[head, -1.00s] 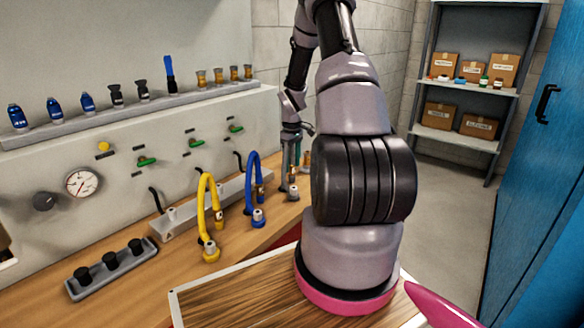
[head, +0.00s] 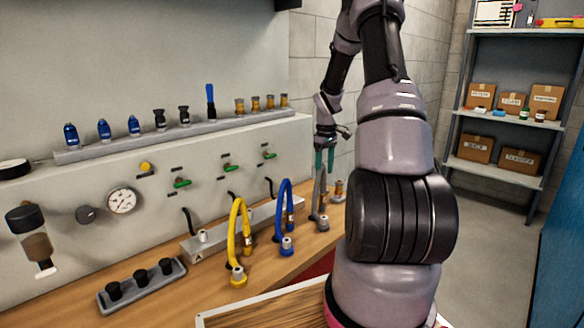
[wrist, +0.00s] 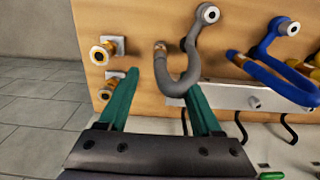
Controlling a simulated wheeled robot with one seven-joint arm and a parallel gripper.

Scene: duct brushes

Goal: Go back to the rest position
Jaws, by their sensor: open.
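My gripper (head: 325,163) is open above the right end of the wooden bench in the head view. Its two teal fingers (wrist: 162,82) point at the bench in the wrist view and stand apart. A grey curved hose (wrist: 192,62) shows between and beyond the fingertips. I cannot tell whether a finger touches it. The same grey hose (head: 315,200) stands below my gripper in the head view. My arm's large links cover the right middle of the head view and hide what lies behind them.
A blue hose (head: 280,210) and a yellow hose (head: 233,230) stand left of my gripper. Two brass-tipped fittings (wrist: 103,54) sit beside the left finger. A ledge (head: 200,133) with bottles and nozzles runs along the wall. A shelf unit (head: 500,115) stands back right; floor before it is clear.

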